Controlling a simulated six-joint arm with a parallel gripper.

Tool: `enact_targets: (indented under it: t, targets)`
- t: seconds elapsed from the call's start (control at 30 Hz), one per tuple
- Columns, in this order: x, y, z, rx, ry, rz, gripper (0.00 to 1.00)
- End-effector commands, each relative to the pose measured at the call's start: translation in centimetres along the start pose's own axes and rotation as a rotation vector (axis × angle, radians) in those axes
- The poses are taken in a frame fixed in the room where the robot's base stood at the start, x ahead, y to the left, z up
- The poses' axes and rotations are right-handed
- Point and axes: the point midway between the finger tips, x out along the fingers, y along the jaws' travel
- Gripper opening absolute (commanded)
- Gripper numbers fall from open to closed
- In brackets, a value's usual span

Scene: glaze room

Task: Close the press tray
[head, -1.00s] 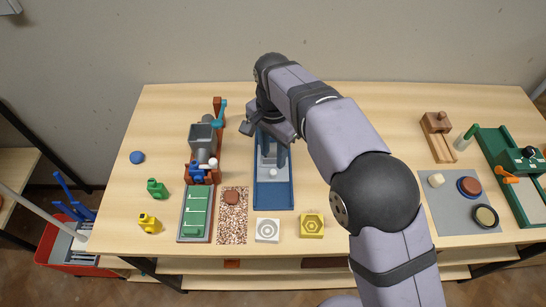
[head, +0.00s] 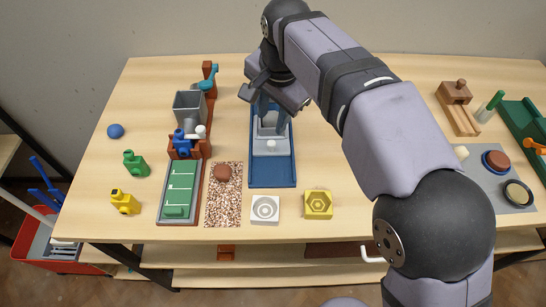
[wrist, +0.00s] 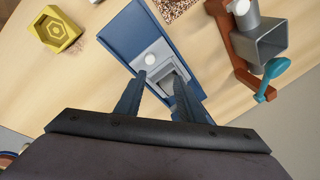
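A blue press base (head: 272,174) stands in the middle of the table; it also shows in the wrist view (wrist: 135,30). A light grey tray (head: 266,134) with a round white knob (head: 271,145) sits in it. In the wrist view the knob (wrist: 151,59) lies just beyond my fingertips, with bare blue channel past it. My gripper (wrist: 160,78) is open, its two dark blue fingers apart over the grey part. In the head view my gripper (head: 272,112) covers the far end of the press. I cannot tell whether the fingers touch the tray.
Left of the press stand a grey hopper device (head: 188,110) with a teal lever (head: 209,77) and a green board (head: 180,190). A speckled mat (head: 223,200), white tile (head: 265,208) and yellow hexagon block (head: 318,204) lie in front.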

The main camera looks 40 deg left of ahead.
Motion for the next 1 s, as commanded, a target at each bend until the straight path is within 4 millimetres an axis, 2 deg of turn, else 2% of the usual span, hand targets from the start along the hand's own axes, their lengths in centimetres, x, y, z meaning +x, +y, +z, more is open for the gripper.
enact_targets:
  t: [0.03,0.27,0.43,0.63,0.8,1.0]
  targets:
    - [0.9,0.6,0.2,0.002,0.012,-0.027,0.35]
    - [-0.7,2.3,1.0,-0.057,0.054,-0.119,0.35]
    - [-2.8,3.4,1.7,-0.314,0.085,-0.148,0.35]
    - [-1.5,4.0,2.1,-0.648,0.089,-0.12,0.35]
    - [-1.3,3.8,2.1,-0.934,0.112,-0.115,0.35]
    - [-1.3,3.7,2.0,-1.137,0.131,-0.109,0.35]
